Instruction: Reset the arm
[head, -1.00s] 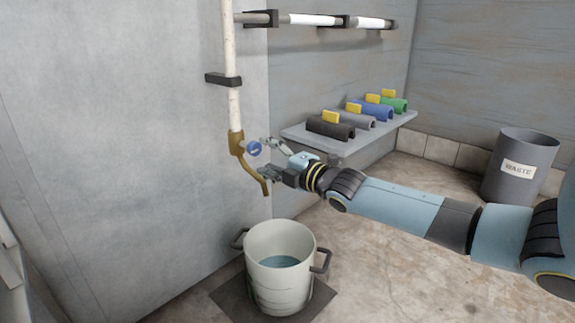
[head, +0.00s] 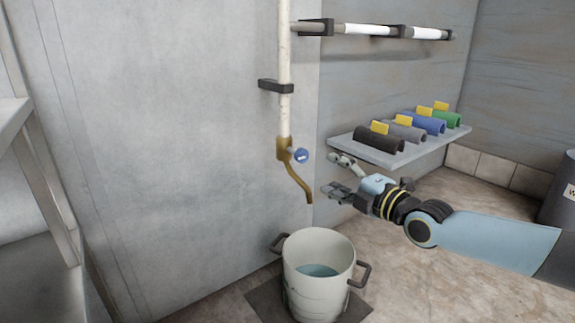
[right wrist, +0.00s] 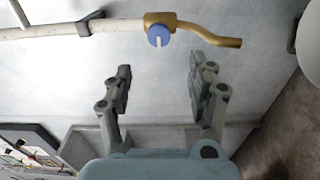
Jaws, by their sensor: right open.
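My right gripper (head: 340,176) is open and empty, to the right of the brass tap (head: 296,172) and apart from its round blue knob (head: 302,155). In the right wrist view, the two fingers of my right gripper (right wrist: 160,85) are spread wide. The blue knob (right wrist: 159,35) lies beyond the fingertips with clear space between, and the brass spout (right wrist: 212,38) points right. My right arm comes in from the right in the head view. My left gripper is not in view.
A white bucket (head: 319,290) with water in it stands on a dark mat (head: 266,303) below the tap. A grey shelf (head: 412,152) behind my right gripper holds several coloured half-pipe pieces. A grey bin (head: 560,200) is at the right edge. A rack (head: 42,150) stands at the left.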

